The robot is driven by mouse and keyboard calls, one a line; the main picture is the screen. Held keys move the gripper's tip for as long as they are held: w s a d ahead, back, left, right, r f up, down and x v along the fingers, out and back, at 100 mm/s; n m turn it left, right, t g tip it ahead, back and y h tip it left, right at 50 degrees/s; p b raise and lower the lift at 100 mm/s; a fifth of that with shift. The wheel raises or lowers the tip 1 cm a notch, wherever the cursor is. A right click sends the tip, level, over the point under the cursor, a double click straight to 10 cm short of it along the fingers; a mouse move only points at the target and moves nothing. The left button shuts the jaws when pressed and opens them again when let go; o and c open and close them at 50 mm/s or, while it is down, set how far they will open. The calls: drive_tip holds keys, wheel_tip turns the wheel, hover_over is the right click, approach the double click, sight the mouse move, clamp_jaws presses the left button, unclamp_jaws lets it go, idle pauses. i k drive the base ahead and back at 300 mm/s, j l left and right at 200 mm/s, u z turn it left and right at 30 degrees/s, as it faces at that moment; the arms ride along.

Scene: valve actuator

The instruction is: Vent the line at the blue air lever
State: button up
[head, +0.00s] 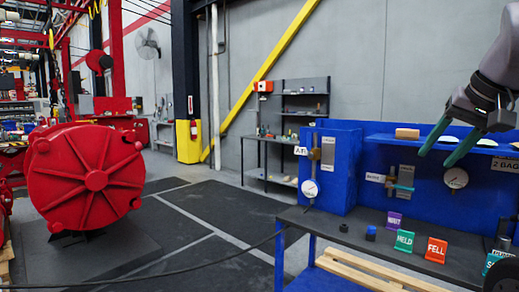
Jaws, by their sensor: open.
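The air valve (314,153) stands upright on the left face of the blue bench panel, beside a white label (301,151) that seems to read AIR. A grey plate (328,150) is right of it and a round white gauge (310,188) is below. A blue lever handle on it is too small to make out. A second valve with a teal lever (401,187) sits further right, with its own gauge (456,178). My gripper (436,159) is at the upper right, open and empty, its teal fingers pointing down-left in front of the shelf, apart from both valves.
On the dark bench top (350,238) stand coloured signs, including green HELD (404,240) and red FELL (436,249), and small dark parts (370,233). A blue shelf (388,139) overhangs the second valve. A large red machine (87,178) is left; the floor between is clear.

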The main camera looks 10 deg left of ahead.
sight(310, 155)
drive_tip(key=u, duration=0.3)
drive_tip(key=i+u, duration=0.4)
drive_tip(key=i, duration=0.6)
